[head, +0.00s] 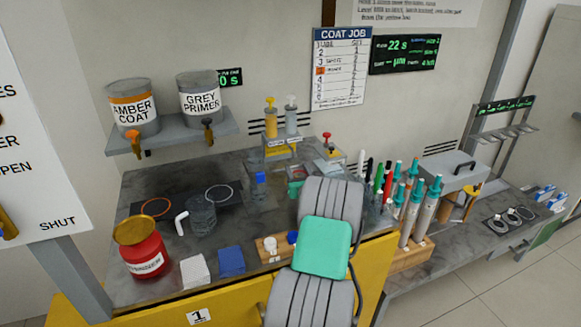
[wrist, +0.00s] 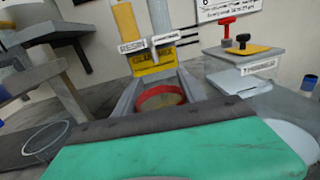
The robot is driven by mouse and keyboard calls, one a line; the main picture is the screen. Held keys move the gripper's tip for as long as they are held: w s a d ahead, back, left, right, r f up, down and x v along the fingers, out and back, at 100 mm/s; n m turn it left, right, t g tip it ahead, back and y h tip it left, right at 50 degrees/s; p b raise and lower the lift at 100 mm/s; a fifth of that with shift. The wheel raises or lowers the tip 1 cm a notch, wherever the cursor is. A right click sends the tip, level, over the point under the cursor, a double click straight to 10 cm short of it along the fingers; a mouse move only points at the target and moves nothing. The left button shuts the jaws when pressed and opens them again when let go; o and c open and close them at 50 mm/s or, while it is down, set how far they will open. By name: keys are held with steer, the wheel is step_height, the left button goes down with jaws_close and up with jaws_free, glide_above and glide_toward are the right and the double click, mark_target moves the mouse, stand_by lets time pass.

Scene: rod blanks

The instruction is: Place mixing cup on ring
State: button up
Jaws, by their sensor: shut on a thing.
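My gripper (wrist: 158,98) is shut on the mixing cup (wrist: 161,97), a small cup with a red rim and a yellowish inside. In the wrist view the grey fingers lie on either side of it, in front of the resin dispenser (wrist: 150,40). In the head view my gripper (head: 297,175) is mostly hidden behind my arm, and the cup is hard to make out. Two rings lie on a dark mat on the bench: an orange ring (head: 156,207) at left and a white ring (head: 218,192) at right. I cannot tell which ring the task names.
A clear jar (head: 202,217) stands just in front of the white ring. A red can (head: 142,250), a blue-capped bottle (head: 260,184) and upright markers (head: 380,180) stand around. A shelf (head: 180,132) with two paint pots overhangs the back left.

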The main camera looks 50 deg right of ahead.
steer(key=x, duration=0.8)
steer(key=shift+a, duration=0.1)
steer(key=shift+w+f, duration=0.15)
steer(key=shift+f, duration=1.8)
steer(key=o, duration=1.3)
steer(key=shift+r+p, duration=0.25)
steer(key=shift+p, duration=0.1)
steer(key=v, duration=1.2)
steer(key=shift+b, duration=0.35)
